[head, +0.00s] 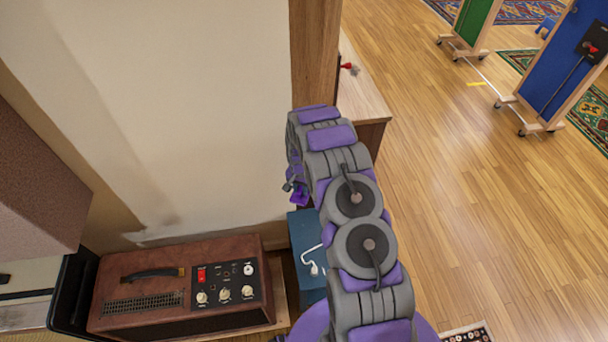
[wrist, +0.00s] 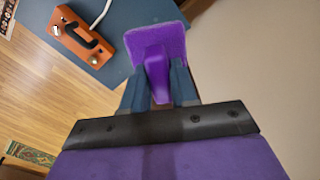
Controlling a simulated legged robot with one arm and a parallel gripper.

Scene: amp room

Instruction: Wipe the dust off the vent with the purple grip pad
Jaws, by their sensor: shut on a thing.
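My gripper (wrist: 158,80) is shut on the stem of the purple grip pad (wrist: 160,42), whose flat square plate extends beyond the fingers in the wrist view. In the head view, my gripper (head: 294,188) hangs left of my arm, with a small part of the purple pad (head: 300,197) showing, in front of the pale wall. A brown amp (head: 190,255) below left has a dark slotted grille (head: 145,302) on its top, possibly the vent. The pad is apart from it. I cannot make out dust on the grille.
The wrist view shows an orange box (wrist: 84,45) with a black handle on a blue surface (wrist: 125,20). A wooden cabinet (head: 360,95) stands behind my arm; open floor (head: 480,190) lies right.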

